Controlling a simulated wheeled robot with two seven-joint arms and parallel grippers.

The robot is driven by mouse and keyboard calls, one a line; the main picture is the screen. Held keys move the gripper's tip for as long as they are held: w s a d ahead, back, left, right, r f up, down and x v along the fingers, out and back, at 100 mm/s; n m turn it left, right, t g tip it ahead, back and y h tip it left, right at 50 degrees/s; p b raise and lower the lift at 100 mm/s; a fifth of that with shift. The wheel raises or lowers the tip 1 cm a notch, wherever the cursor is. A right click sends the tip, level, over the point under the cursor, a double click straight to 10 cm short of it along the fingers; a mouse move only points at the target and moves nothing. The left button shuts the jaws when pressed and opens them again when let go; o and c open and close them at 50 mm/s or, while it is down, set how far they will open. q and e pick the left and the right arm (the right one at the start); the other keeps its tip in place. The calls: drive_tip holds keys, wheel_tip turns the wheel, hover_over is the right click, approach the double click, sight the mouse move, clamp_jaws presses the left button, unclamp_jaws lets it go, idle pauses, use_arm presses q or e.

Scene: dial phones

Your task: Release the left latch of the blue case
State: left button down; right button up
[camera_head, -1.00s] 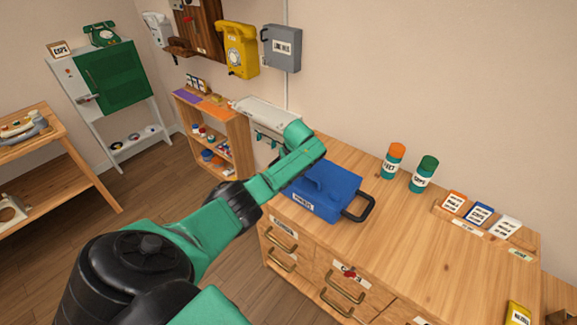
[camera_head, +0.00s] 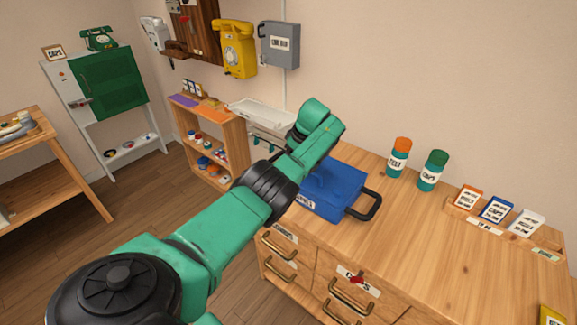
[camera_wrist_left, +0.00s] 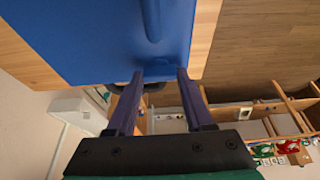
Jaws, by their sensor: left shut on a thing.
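The blue case (camera_head: 330,185) lies on the wooden worktop, with a black handle (camera_head: 371,204) on its right side and a white label on its front. My left arm reaches over to the case's left and back part, and its wrist hides that part and the gripper in the head view. In the left wrist view the case (camera_wrist_left: 100,35) fills the top. My left gripper (camera_wrist_left: 157,76) has its two fingers at the case's edge, on either side of a small blue tab (camera_wrist_left: 157,68), which looks like a latch. My right gripper is not in view.
On the worktop (camera_head: 430,235), an orange-capped jar (camera_head: 398,158), a green-capped jar (camera_head: 432,170) and a card tray stand right of the case. A yellow phone (camera_head: 234,48) and a grey box (camera_head: 280,44) hang on the wall. The worktop's middle is clear.

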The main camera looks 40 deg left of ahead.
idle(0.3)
use_arm(q)
drive_tip(key=shift+c, duration=1.4)
unclamp_jaws()
drive_tip(key=b+v, duration=0.1)
drive_tip(key=v, duration=1.3)
drive_tip(key=shift+d+r, duration=0.2)
drive_tip(key=shift+r, duration=0.05)
